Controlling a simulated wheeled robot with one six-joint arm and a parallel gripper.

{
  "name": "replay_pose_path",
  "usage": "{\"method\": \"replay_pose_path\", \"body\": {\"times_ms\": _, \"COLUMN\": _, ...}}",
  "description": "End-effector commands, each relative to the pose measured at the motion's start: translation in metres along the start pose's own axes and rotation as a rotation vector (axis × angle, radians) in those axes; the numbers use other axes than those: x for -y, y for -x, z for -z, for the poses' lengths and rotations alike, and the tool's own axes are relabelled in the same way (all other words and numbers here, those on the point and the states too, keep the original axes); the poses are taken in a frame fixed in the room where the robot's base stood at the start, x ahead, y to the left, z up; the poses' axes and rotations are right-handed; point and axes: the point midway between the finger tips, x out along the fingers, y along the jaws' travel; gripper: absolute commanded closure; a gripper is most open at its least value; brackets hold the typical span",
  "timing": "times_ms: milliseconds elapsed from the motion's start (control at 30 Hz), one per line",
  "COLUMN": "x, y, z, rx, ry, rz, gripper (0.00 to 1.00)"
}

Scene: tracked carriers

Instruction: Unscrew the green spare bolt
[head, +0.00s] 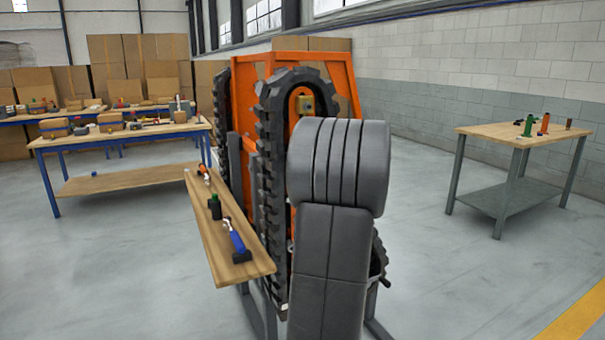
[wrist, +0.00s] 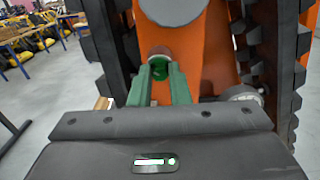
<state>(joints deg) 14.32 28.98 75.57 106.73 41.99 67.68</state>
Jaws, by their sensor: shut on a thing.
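In the wrist view the green spare bolt (wrist: 160,70) sits against the orange body of the tracked carrier, below a dark round reddish part. My gripper (wrist: 161,72) has its two greenish fingers on either side of the bolt and is shut on it. The fingers hide part of the bolt. In the head view the orange carrier (head: 314,66) stands ahead with its black tracks (head: 270,150). My own grey arm covers its middle there, and hides my gripper and the bolt.
A narrow wooden shelf (head: 215,240) at the carrier's left holds a blue-handled tool (head: 238,243) and a dark green item (head: 214,206). A cluttered workbench (head: 60,143) stands at left, a wooden-topped table (head: 500,133) at right. Track lugs flank my gripper.

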Motion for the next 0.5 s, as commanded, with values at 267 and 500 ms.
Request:
{"method": "replay_pose_path", "body": {"times_ms": 267, "x": -0.0008, "y": -0.0002, "z": 0.0066, "rx": 0.003, "ry": 0.240, "rz": -0.001, "gripper": 1.00}}
{"method": "replay_pose_path", "body": {"times_ms": 500, "x": -0.0004, "y": -0.0001, "z": 0.0063, "rx": 0.004, "ry": 0.501, "rz": 0.001, "gripper": 1.00}}
